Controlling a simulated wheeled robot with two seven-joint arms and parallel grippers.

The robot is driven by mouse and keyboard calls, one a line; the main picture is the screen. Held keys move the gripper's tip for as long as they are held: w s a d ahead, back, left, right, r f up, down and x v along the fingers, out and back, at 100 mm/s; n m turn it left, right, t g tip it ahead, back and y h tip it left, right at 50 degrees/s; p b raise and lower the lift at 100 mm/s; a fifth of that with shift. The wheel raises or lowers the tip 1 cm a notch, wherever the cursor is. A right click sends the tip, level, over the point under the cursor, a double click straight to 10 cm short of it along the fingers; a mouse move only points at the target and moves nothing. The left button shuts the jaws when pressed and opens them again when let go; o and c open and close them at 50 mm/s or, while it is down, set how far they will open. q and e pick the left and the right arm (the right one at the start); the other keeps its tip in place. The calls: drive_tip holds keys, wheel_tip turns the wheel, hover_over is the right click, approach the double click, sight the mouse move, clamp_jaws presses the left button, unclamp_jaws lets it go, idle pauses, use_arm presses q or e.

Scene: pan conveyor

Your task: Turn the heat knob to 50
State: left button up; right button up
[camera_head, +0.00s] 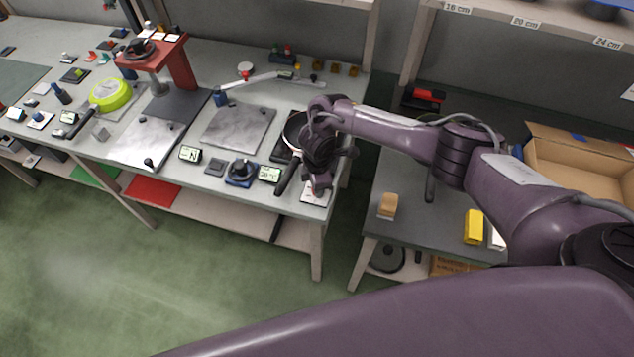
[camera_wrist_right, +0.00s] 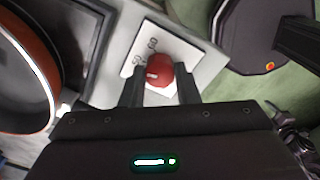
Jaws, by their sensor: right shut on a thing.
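A red knob (camera_wrist_right: 158,71) with a pale mark on its side sits on a white dial plate (camera_wrist_right: 190,62) with printed numbers in the right wrist view. In the head view my right gripper (camera_head: 321,184) reaches down over the white plate (camera_head: 312,198) at the bench's front right corner, and the knob is hidden there. My left gripper is not in view.
A pan (camera_head: 294,130) stands right beside my right gripper. To the left are a small display (camera_head: 270,174), a black dial knob (camera_head: 241,170) and a grey metal plate (camera_head: 238,128). A gap separates this bench from the right table (camera_head: 405,218), which holds a cardboard box (camera_head: 575,165).

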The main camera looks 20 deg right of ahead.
idle(0.4)
drive_tip(key=o, duration=1)
drive_tip(key=shift+c, duration=0.2)
wheel_tip(320, 180, up, 8)
drive_tip(key=shift+f+b, duration=0.1)
drive_tip(key=shift+b, duration=0.4)
